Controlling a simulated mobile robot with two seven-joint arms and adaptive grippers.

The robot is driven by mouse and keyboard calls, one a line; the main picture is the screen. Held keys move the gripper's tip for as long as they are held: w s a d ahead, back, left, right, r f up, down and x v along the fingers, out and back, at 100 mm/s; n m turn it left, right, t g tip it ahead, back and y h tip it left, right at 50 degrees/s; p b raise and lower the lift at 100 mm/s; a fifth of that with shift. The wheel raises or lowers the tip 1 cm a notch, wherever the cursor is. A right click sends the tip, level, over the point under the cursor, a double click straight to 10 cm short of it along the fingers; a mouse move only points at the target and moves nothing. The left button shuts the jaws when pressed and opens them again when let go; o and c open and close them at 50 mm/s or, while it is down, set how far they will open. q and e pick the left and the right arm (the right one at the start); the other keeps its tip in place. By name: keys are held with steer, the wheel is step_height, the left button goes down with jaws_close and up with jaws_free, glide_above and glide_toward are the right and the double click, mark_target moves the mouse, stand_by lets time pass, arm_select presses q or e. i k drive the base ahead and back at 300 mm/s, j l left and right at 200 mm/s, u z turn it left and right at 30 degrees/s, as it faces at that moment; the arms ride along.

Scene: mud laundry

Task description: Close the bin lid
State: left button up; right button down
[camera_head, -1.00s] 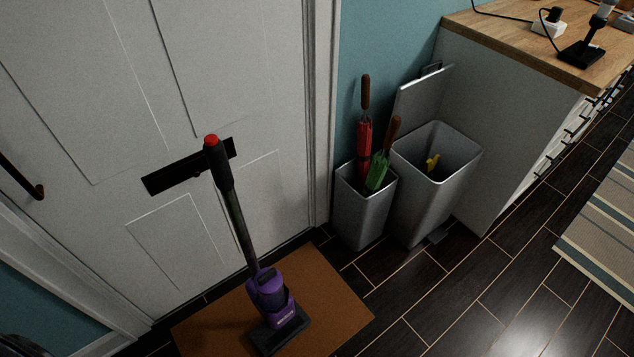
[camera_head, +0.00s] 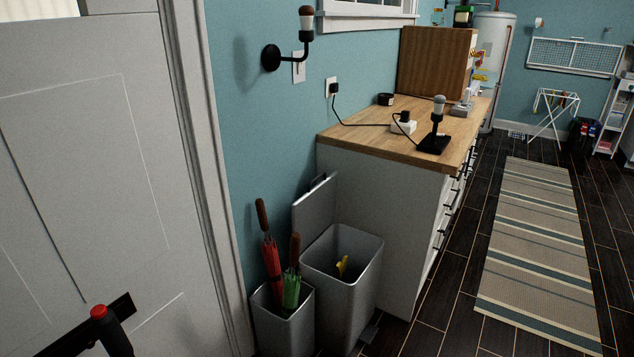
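The grey metal bin (camera_head: 342,297) stands on the dark floor against the end of the cabinet. Its lid (camera_head: 314,211) is up, tilted back toward the blue wall, so the bin's mouth is open. A small yellow thing (camera_head: 342,266) shows inside the bin. A foot pedal (camera_head: 370,331) shows low at its right side, partly dark. Neither of my grippers shows in the head view.
A smaller grey holder (camera_head: 283,322) with a red umbrella (camera_head: 271,262) and a green umbrella (camera_head: 292,287) stands left of the bin. Floor right of the cabinet (camera_head: 385,230) is open, with a striped rug (camera_head: 535,250).

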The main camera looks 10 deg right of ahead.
mark_target(314, 211)
steer(key=u, duration=0.35)
steer(key=i+l+u, duration=0.15)
steer(key=l+u, duration=0.3)
steer(key=i+l+u, duration=0.1)
steer(key=l+u, duration=0.8)
steer(key=i+j, duration=0.05)
